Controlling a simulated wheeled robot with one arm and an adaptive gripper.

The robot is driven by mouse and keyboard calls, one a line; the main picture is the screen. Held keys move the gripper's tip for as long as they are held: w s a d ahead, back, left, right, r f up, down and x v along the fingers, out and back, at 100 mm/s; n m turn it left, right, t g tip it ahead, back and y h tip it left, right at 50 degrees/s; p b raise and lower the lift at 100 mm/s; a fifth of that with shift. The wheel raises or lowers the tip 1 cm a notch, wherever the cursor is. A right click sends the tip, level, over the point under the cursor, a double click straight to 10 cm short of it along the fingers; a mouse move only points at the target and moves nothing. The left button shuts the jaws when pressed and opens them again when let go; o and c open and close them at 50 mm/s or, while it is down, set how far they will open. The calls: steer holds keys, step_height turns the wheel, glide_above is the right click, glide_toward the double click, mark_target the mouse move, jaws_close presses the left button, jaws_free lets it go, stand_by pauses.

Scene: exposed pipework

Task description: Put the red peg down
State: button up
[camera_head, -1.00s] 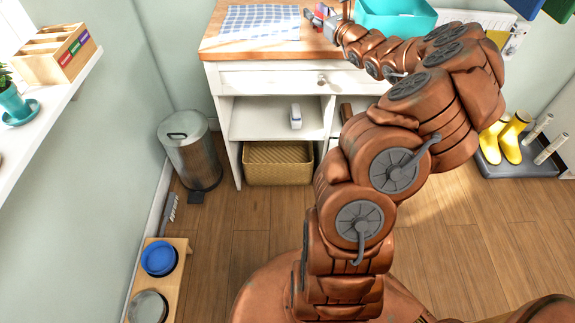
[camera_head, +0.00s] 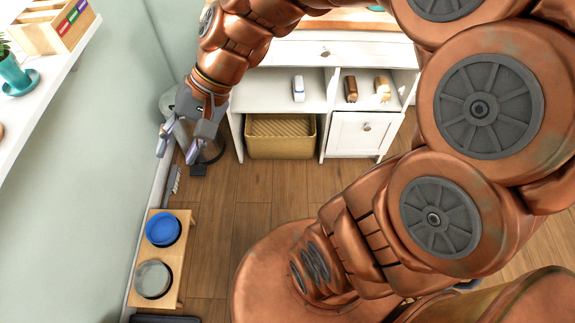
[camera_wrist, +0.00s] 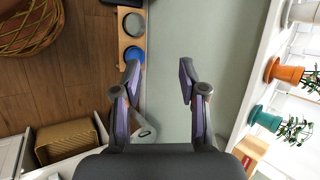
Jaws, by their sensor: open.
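My gripper (camera_head: 178,148) hangs at the left of the head view, in front of the metal bin (camera_head: 213,153) and near the left wall. Its two fingers are apart. In the wrist view my gripper (camera_wrist: 159,79) is also open, with nothing between the fingertips but background wall. I cannot make out the red peg in either current view. My arm hides most of the cabinet's wooden top.
A low wooden stand (camera_head: 184,262) with a blue bowl (camera_head: 163,229) and a grey bowl (camera_head: 153,279) stands by the left wall. A wall shelf (camera_head: 62,74) is above it. The white cabinet (camera_head: 263,88) holds a wicker basket (camera_head: 280,137).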

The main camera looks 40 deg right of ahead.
steer(key=s+d+f+n+g+h, duration=0.1)
steer(key=s+d+f+n+h, duration=0.1)
steer(key=s+d+h, duration=0.2)
steer(key=s+d+f+n+g+h, duration=0.1)
steer(key=s+d+f+n+h, duration=0.2)
steer(key=s+d, duration=0.5)
steer(key=s, duration=0.3)
steer(key=shift+h, duration=0.4)
steer(key=shift+d, duration=0.1)
step_height(320, 180, up, 6)
steer(key=p, duration=0.6)
